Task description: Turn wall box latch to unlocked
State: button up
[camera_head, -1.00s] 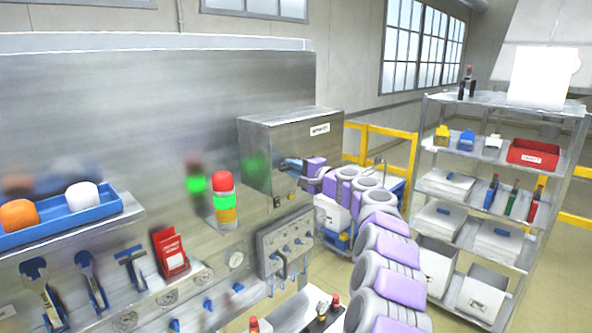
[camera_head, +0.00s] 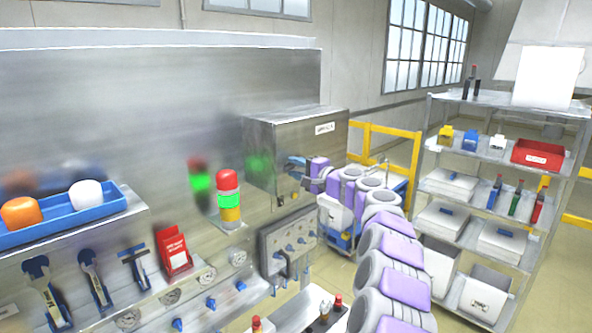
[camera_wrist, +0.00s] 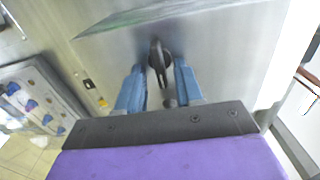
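The wall box (camera_head: 300,140) is a grey metal cabinet with a small white label, fixed to the steel panel. Its latch (camera_wrist: 157,58) is a dark handle on a round base, standing roughly upright in the wrist view. My gripper (camera_wrist: 160,84) has two blue fingers spread apart, one on each side of the latch's lower end. A gap shows between the fingers, and I cannot tell whether either touches the latch. In the head view my gripper (camera_head: 297,162) is at the box's front, and my arm hides the latch there.
A control panel (camera_head: 288,243) with blue knobs is below the box. A red-green signal light (camera_head: 229,200) stands to the left. A yellow rail (camera_head: 385,130) and a loaded shelf rack (camera_head: 500,150) are to the right.

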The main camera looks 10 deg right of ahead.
jog(key=shift+d, duration=0.1)
jog(key=b+v, duration=0.3)
jog(key=v, duration=1.4)
jog(key=shift+b, duration=0.35)
